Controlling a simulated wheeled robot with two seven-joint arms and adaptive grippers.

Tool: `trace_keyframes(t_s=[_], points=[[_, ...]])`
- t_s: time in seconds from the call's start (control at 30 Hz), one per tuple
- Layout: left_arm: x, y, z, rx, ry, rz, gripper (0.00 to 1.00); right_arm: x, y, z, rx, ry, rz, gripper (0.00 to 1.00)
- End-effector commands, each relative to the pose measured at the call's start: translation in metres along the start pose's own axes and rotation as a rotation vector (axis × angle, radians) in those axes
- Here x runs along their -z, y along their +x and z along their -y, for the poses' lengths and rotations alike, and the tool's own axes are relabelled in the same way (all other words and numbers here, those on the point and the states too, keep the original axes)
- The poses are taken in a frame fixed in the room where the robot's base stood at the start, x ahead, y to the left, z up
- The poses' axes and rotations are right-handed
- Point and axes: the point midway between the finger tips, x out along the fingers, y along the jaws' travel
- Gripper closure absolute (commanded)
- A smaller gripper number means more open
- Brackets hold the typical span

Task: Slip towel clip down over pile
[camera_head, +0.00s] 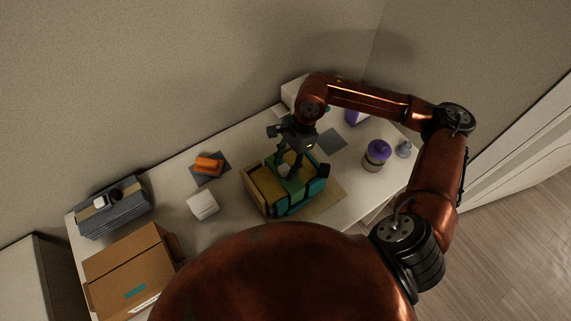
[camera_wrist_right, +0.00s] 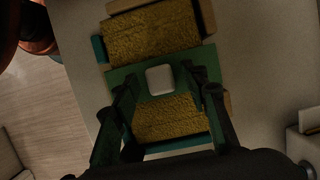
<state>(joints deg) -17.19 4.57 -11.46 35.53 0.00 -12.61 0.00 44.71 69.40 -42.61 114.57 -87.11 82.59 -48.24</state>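A green clip-like piece (camera_head: 291,187) with a white square knob (camera_wrist_right: 160,80) lies across the middle of a yellow textured pile (camera_head: 267,186), which I take for the towels. The pile sits in a wood and teal holder (camera_head: 250,200). In the right wrist view, yellow (camera_wrist_right: 150,32) shows on both sides of the green piece (camera_wrist_right: 205,74). My right gripper (camera_head: 287,165) points down over it. Its fingers stand apart on either side of the knob, with gaps between, so it looks open and empty. How far down the green piece sits is hidden. My left gripper is not in view.
A grey stack (camera_head: 115,212) and a cardboard box (camera_head: 130,272) stand at left. A white block (camera_head: 203,205) and an orange item (camera_head: 208,164) on a dark mat lie left of the holder. A purple-lidded jar (camera_head: 377,155) stands right. A wall backs the table.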

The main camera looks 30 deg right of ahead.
Motion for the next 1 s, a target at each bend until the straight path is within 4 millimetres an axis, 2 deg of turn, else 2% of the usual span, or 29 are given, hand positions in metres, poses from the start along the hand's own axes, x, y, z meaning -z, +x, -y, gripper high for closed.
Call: trace_keyframes(t_s=[0.57, 1.0], points=[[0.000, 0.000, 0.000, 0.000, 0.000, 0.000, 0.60, 0.000, 0.000, 0.000, 0.000, 0.000, 0.000, 0.57], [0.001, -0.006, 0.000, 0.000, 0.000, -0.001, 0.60, 0.000, -0.017, 0.000, 0.001, 0.000, -0.001, 0.57]])
